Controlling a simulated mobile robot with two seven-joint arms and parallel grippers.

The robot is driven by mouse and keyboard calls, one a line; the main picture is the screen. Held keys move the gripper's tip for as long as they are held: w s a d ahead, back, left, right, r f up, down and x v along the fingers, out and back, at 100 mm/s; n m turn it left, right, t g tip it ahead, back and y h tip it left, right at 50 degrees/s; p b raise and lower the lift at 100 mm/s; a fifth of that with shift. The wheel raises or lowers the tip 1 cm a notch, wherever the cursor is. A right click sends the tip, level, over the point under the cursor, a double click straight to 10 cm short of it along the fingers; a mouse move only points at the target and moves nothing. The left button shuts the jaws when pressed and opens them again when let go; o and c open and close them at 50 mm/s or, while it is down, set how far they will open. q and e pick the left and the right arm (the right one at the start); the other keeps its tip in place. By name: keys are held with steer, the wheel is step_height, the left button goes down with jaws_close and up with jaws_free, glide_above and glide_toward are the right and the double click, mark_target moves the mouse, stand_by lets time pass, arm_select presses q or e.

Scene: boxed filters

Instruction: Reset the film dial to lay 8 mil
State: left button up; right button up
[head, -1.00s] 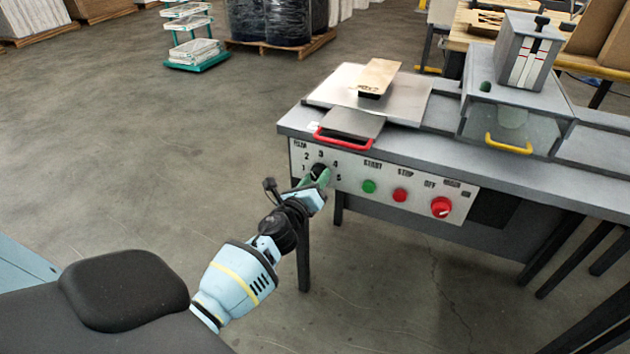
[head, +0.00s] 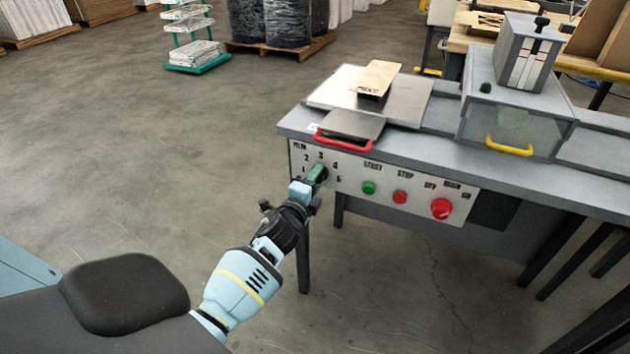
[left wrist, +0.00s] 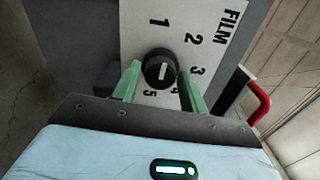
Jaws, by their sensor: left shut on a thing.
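The film dial (left wrist: 158,68) is a round black knob with a white line on the white control panel. It has the word FILM and numbers 1 to 5 around it. In the left wrist view the line runs roughly up and down the picture; which end is the pointer I cannot tell. My left gripper (left wrist: 158,88) has its green fingers on either side of the dial, shut on it. In the head view the left gripper (head: 316,174) is at the panel's left end and mostly hides the dial. My right gripper is not in view.
Right of the dial are a green START button (head: 369,187), a red STOP button (head: 400,197) and a red OFF knob (head: 441,208). A red handle (head: 343,144) juts out just above the dial.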

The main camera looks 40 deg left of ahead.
arm_select(q)
steer(key=n, duration=0.2)
steer(key=shift+n, duration=0.6)
steer(key=o, duration=0.8)
